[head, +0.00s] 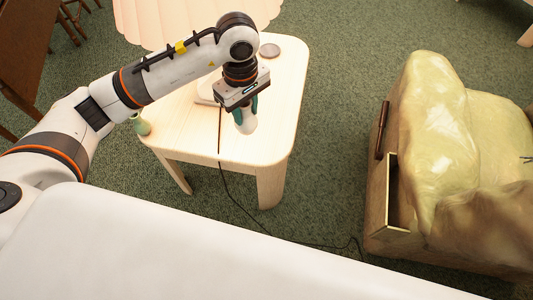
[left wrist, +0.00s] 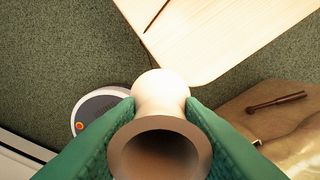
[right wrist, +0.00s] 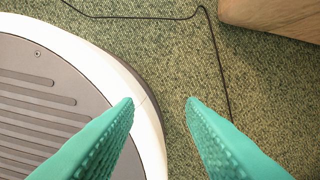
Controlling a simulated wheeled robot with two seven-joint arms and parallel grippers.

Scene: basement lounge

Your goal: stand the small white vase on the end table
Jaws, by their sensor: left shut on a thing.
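The small white vase (head: 247,124) hangs below my left gripper (head: 246,108), near the front right part of the light wood end table (head: 277,97) in the head view. In the left wrist view the vase (left wrist: 160,92) sits between the green fingers (left wrist: 160,108), its round mouth towards the camera. The table corner (left wrist: 215,35) shows beyond it, with carpet beside. Whether the vase touches the tabletop cannot be told. My right gripper (right wrist: 160,105) is open and empty above the carpet, in the right wrist view only.
A lamp with a pleated shade (head: 185,18) stands on the table, its cord (head: 236,200) trailing to the floor. A grey disc (head: 270,50) lies at the back and a green object (head: 141,125) at the left edge. A covered armchair (head: 440,130) stands at right.

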